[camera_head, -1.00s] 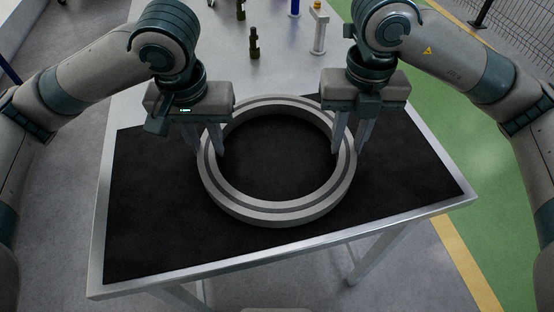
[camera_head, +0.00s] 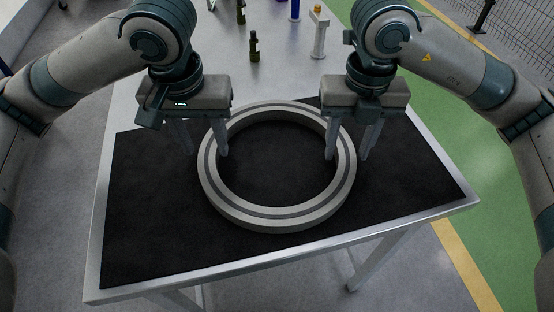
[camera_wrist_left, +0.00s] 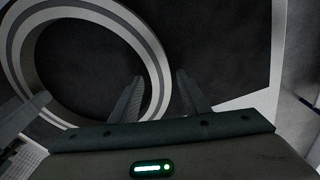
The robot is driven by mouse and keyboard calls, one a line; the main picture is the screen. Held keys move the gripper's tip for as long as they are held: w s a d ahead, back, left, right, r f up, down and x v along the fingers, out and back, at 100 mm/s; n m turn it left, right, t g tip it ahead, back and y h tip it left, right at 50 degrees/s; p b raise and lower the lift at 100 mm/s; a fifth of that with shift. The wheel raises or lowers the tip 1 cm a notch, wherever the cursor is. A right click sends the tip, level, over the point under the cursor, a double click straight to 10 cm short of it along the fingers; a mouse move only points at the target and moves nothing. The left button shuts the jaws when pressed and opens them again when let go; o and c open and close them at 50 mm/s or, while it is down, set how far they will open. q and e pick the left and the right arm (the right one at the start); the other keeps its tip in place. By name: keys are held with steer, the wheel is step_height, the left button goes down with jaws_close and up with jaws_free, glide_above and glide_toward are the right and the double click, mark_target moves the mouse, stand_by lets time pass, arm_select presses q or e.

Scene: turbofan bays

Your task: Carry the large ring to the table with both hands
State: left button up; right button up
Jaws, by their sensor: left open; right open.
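In the left wrist view, the rim of the ring (camera_wrist_left: 158,75) passes between the spread fingers of this gripper (camera_wrist_left: 160,92). My right gripper (camera_head: 345,157) is open at the ring's right side, its fingers likewise on either side of the rim. Exact finger height above the tabletop cannot be told.
Bare black surface lies in front of the ring and to both sides. A mesh fence (camera_head: 515,25) stands at the far right.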

arm_select(q)
step_height(320, 180, up, 9)
steer(key=s, duration=0.1)
steer(key=shift+r, duration=0.15)
steer(key=shift+s, duration=0.1)
arm_select(e)
steer(key=shift+r, duration=0.1)
stand_by(0.3)
step_height(320, 180, up, 12)
stand_by(0.6)
stand_by(0.5)
